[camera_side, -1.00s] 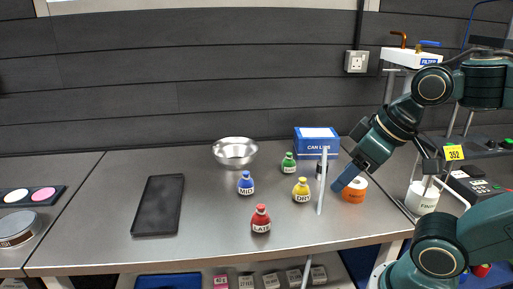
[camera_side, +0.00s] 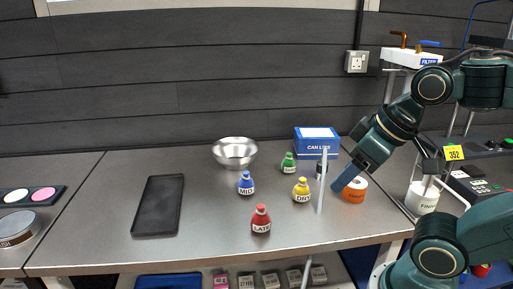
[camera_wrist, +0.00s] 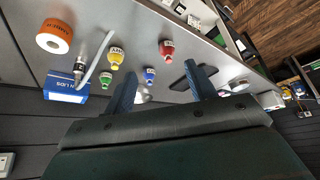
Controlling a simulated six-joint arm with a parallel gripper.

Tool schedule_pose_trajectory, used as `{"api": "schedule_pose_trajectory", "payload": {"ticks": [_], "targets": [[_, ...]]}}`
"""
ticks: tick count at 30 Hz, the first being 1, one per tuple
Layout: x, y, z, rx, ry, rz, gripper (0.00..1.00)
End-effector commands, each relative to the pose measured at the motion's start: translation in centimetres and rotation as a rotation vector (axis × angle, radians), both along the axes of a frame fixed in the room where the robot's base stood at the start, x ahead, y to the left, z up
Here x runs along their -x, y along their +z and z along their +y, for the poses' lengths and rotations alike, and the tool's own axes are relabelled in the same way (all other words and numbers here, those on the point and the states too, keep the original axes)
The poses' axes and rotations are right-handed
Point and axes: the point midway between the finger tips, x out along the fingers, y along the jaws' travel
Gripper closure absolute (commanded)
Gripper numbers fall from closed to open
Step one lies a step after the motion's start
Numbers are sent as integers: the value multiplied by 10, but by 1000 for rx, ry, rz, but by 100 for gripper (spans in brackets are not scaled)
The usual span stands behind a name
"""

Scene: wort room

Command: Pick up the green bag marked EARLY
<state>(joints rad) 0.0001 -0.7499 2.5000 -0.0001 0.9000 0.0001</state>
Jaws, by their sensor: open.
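The green bag (camera_side: 288,163) stands upright on the steel bench, in front of the left side of a blue box; its label is too small to read surely. It also shows in the wrist view (camera_wrist: 106,80), left of my fingers. My gripper (camera_side: 337,187) is to the right of the green bag and apart from it, near the orange roll. In the wrist view the two blue fingers (camera_wrist: 160,72) are spread wide with nothing held between them.
Blue MID (camera_side: 246,184), yellow DRY (camera_side: 301,191) and red LATE (camera_side: 261,219) bags stand nearby. A thin pale post (camera_side: 322,182) stands between my gripper and the bags. The blue box (camera_side: 317,146), orange roll (camera_side: 355,191), steel bowl (camera_side: 235,152) and black tray (camera_side: 158,205) surround them.

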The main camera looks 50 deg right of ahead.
Motion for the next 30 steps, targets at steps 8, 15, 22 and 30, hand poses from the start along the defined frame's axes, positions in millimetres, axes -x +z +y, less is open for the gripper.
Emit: {"api": "schedule_pose_trajectory", "payload": {"ticks": [8, 15, 22, 30], "targets": [[0, 0, 0, 0, 0, 0, 36], [0, 0, 0, 0, 0, 0, 32], [-5, 3, -2, -8, -23, 7, 32], [-35, 20, -13, -56, -165, 53, 32]]}}
